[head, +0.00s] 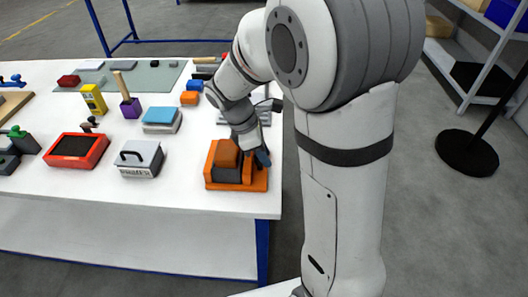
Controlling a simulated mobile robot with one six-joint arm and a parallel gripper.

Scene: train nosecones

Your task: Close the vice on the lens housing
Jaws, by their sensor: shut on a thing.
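The vice (224,178) is an orange block with dark grey parts on an orange base, near the front right corner of the white table. My gripper (262,158) reaches down from above to the right end of the vice. It is shut on a part there that looks like the vice handle, mostly hidden by the gripper and wrist. I cannot make out the lens housing for certain; the space between the jaws is small and partly covered by my arm.
On the white table (190,201), a white box with a black handle (139,158) and a red tray (76,150) stand left of the vice. Blue and orange blocks (190,97) lie behind it. The table's right edge is close to the vice. Shelving (470,60) stands at right.

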